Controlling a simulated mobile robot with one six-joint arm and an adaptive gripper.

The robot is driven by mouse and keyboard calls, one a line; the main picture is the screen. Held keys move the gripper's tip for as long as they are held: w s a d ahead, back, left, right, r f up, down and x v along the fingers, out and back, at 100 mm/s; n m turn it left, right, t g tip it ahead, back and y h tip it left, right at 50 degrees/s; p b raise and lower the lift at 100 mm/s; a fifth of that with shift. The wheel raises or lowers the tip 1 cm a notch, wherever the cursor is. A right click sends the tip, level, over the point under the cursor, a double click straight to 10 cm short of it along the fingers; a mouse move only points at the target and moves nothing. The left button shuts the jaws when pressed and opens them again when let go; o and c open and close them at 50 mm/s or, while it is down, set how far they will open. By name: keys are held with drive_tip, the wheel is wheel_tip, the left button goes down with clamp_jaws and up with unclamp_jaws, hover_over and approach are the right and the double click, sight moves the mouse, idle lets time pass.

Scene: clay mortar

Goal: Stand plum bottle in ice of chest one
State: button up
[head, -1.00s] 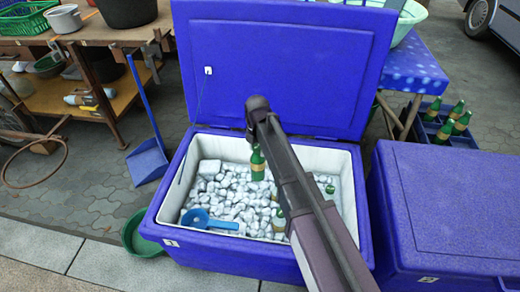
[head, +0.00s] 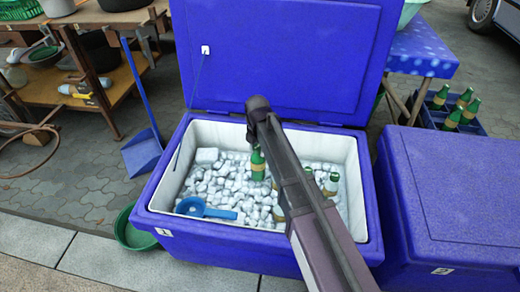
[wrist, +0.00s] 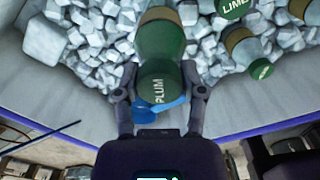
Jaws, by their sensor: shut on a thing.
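In the head view the green bottle (head: 258,164) with a gold band hangs upright below the end of my arm, over the ice (head: 205,180). I cannot tell whether the bottle's base touches the ice. Chest one (head: 225,246), blue and marked 1, stands open with its lid (head: 285,60) raised.
A blue scoop (head: 205,208) lies on the ice at front left. Lime bottles (wrist: 240,42) stand in the ice near the held bottle. Closed chest two (head: 460,200) is at right. A green basin (head: 130,235) sits by the front-left corner.

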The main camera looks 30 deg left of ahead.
sight(257, 166)
drive_tip(key=shift+f+b, duration=3.85)
drive_tip(key=shift+f, duration=0.3)
drive_tip(key=shift+s+a, duration=0.1)
drive_tip(key=shift+s, duration=0.05)
drive_tip(key=shift+f+b, duration=0.5)
drive_tip(key=o, duration=1.2)
drive_tip(key=shift+o, duration=0.6)
drive_tip(key=shift+s+r, duration=0.1)
